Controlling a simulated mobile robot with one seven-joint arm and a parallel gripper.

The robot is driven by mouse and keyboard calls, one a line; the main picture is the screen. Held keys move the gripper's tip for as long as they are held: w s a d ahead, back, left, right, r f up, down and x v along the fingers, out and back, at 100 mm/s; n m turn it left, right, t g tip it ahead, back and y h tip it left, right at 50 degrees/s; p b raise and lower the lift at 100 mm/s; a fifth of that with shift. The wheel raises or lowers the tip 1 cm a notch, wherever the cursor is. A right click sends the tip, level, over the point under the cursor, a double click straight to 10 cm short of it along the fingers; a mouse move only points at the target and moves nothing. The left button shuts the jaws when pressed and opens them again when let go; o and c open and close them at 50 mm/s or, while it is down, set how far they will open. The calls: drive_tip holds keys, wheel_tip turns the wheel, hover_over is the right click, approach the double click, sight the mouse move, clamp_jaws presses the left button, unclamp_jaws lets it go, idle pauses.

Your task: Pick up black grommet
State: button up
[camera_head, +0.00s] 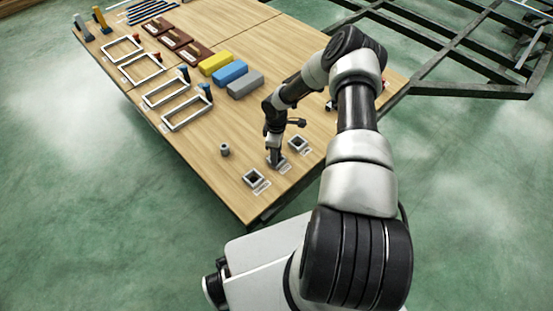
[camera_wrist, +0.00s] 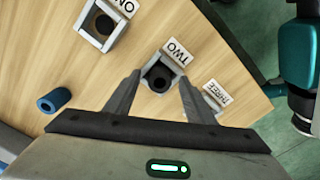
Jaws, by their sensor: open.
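A black round piece, which looks like the black grommet (camera_wrist: 160,82), sits in the small grey square holder (camera_wrist: 148,62) marked TWO in the wrist view. My gripper (camera_wrist: 158,76) is open, with one finger on each side of this holder in the picture and nothing held. I cannot tell whether the fingers touch it. In the head view my gripper (camera_head: 275,157) points down over the middle holder near the table's front corner; it hides the grommet there.
Holder ONE (camera_wrist: 87,23) has a dark round inside; holder THREE is mostly hidden by a finger. A loose blue-grey cylinder (camera_wrist: 54,101) lies beside them. Frames, coloured blocks and brown pieces fill the wooden table (camera_head: 215,180) farther back. A dark metal chassis (camera_head: 470,93) stands beyond.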

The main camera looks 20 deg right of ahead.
drive_tip(key=shift+c, duration=0.5)
drive_tip(key=c, duration=1.1)
drive_tip(key=shift+o, duration=0.2)
drive_tip(key=shift+r, duration=0.2)
